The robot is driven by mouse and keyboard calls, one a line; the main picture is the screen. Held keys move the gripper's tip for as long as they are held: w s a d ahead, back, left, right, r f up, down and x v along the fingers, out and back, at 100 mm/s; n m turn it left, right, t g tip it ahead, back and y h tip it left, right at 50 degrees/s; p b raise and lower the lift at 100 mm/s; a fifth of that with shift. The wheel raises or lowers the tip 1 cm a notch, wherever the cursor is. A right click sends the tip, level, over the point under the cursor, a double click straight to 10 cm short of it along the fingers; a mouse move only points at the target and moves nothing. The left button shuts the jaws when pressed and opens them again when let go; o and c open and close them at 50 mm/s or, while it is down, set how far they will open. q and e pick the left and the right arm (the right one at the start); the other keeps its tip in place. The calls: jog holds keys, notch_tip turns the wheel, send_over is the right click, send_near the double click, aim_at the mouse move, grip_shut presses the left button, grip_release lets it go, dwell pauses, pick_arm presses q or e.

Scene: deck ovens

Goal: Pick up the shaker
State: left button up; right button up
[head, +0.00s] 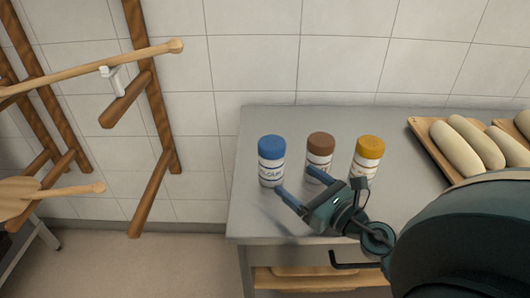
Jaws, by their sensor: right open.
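Three shakers stand upright in a row on the grey counter (300,122). The left one is a shaker with a blue lid (271,160). The middle one is a shaker with a brown lid (320,147). The right one is a shaker with an orange-yellow lid (368,153). My right gripper (299,184) is open, with one finger near the base of the blue-lidded shaker and the other in front of the brown-lidded one. I see nothing between its fingers. Whether a finger touches a shaker, I cannot tell. My left gripper is not in view.
A wooden board (437,153) with pale dough loaves (461,147) lies at the counter's right. Wooden racks with long-handled peels (130,63) stand at the left. A dark handle (352,266) sits below the counter's front edge. The counter behind the shakers is clear up to the tiled wall.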

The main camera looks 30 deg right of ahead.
aim_at(281, 167)
jog(key=w+p, duration=0.1)
jog(key=w, duration=0.4)
jog(key=w+a+p, duration=0.1)
jog(key=w, duration=0.1)
jog(key=shift+w+a+r+p, duration=0.1)
jog(key=shift+w+r+p, duration=0.05)
jog(key=shift+p, duration=0.2)
jog(key=w, duration=0.3)
jog(key=shift+w+a+p, duration=0.35)
jog(key=shift+w, duration=0.35)
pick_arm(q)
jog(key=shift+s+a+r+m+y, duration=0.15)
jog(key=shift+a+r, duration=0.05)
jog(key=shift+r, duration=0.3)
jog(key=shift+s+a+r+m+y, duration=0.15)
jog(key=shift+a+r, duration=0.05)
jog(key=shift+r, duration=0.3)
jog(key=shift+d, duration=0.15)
pick_arm(e)
jog(key=c, duration=1.2)
